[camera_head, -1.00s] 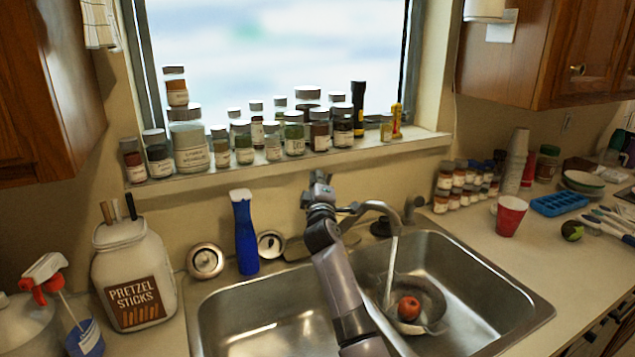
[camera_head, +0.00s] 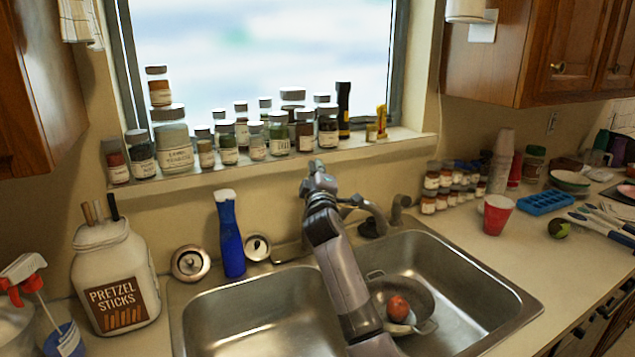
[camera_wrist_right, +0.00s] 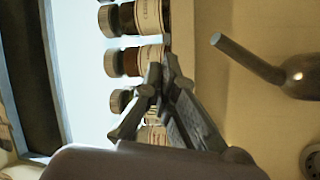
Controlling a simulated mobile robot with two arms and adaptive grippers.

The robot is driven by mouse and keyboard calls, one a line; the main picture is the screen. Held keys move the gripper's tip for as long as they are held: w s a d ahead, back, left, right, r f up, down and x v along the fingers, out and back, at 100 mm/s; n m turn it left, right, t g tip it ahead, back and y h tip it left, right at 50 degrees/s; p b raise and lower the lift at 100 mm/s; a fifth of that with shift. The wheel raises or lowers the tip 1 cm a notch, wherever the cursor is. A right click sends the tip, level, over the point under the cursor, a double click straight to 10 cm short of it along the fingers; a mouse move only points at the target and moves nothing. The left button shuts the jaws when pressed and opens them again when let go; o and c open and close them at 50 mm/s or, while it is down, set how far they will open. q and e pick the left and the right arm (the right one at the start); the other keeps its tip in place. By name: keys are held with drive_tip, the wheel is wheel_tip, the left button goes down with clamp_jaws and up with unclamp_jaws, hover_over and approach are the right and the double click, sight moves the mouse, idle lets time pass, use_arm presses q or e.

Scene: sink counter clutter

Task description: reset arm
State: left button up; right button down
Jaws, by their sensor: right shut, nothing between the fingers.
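My right arm rises over the sink in the head view, with my right gripper (camera_head: 318,172) in front of the wall below the window sill, left of the faucet (camera_head: 372,212). The right wrist view shows the fingers (camera_wrist_right: 164,68) closed together and empty, in front of spice jars (camera_wrist_right: 148,18). In the head view, no water stream shows under the spout. My left gripper is out of view.
The double sink (camera_head: 245,312) holds a metal strainer (camera_head: 421,296) with a red fruit (camera_head: 398,307). A pretzel jar (camera_head: 116,282) and blue bottle (camera_head: 230,240) stand left. A red cup (camera_head: 497,217) and ice tray (camera_head: 545,203) are on the right counter.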

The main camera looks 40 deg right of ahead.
drive_tip(key=shift+a+r, duration=0.1)
drive_tip(key=shift+r, duration=2.6)
